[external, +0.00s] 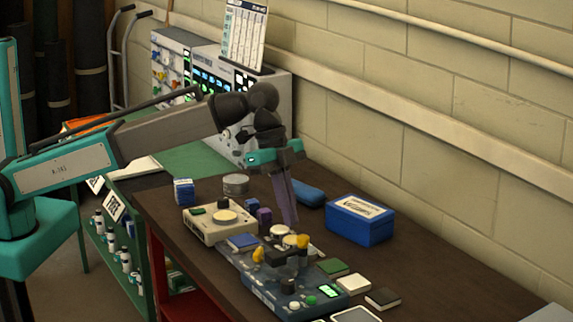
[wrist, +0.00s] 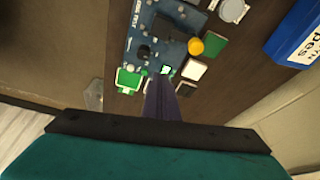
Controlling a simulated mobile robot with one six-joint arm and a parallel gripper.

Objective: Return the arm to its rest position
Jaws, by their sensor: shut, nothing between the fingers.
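My arm reaches in from the left in the external view and bends down over the dark bench. My gripper (external: 290,222) points downward with its purple fingers together and nothing between them. Its tips appear just above or beside the blue board device (external: 265,290); I cannot tell whether they touch it. In the wrist view the closed fingers (wrist: 160,78) point towards the blue board (wrist: 170,45), and the teal gripper body fills the bottom edge.
A blue box (external: 360,220) stands right of my gripper. A cream scale-like device (external: 218,222) and a grey tin (external: 235,184) stand left. Small flat blocks (external: 353,283) lie at the front right. A grey control panel (external: 185,65) stands behind, and a block wall runs along the right.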

